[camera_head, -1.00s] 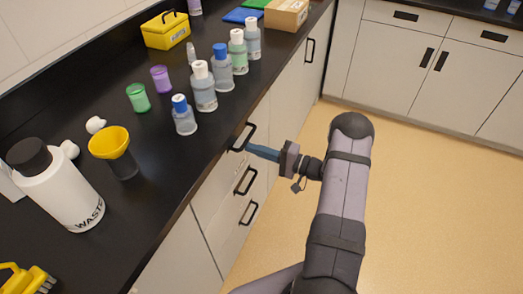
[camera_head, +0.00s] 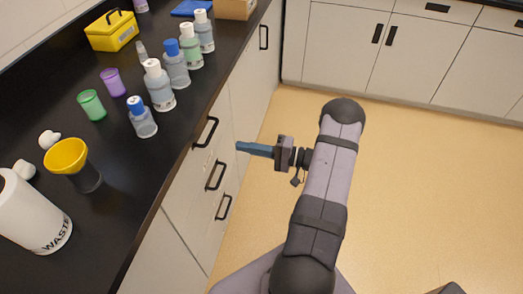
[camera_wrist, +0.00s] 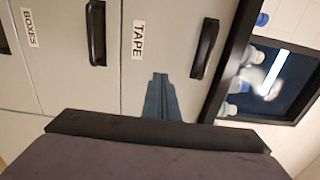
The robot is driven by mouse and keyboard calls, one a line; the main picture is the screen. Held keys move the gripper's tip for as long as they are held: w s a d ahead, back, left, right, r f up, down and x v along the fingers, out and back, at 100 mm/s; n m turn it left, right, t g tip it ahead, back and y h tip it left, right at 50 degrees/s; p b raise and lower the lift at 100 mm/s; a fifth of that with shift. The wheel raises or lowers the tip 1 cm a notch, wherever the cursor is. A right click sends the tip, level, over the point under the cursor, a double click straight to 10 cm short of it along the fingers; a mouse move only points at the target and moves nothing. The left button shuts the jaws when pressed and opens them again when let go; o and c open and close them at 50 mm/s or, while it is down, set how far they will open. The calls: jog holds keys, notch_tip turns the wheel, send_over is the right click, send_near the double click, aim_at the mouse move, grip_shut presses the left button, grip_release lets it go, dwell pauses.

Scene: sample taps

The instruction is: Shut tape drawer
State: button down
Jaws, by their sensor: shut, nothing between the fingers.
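The tape drawer (camera_wrist: 165,35) is the top one under the counter, with a "TAPE" label and a black handle (camera_wrist: 205,48). Its front looks flush with the drawer below it. In the head view its black handle (camera_head: 206,132) is just under the counter edge. My gripper (camera_head: 239,146) has its blue fingers together and empty. In the wrist view the fingertips (camera_wrist: 160,76) appear over the tape drawer's front, beside the handle; contact cannot be told there.
The "BOXES" drawer (camera_wrist: 60,50) with its handle is below the tape drawer. The black counter (camera_head: 130,180) holds several bottles, a yellow funnel (camera_head: 66,157), a white waste bottle (camera_head: 32,215) and a yellow box (camera_head: 112,31). The floor (camera_head: 400,170) to the right is clear.

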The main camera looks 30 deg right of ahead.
jog(key=shift+v, duration=2.65)
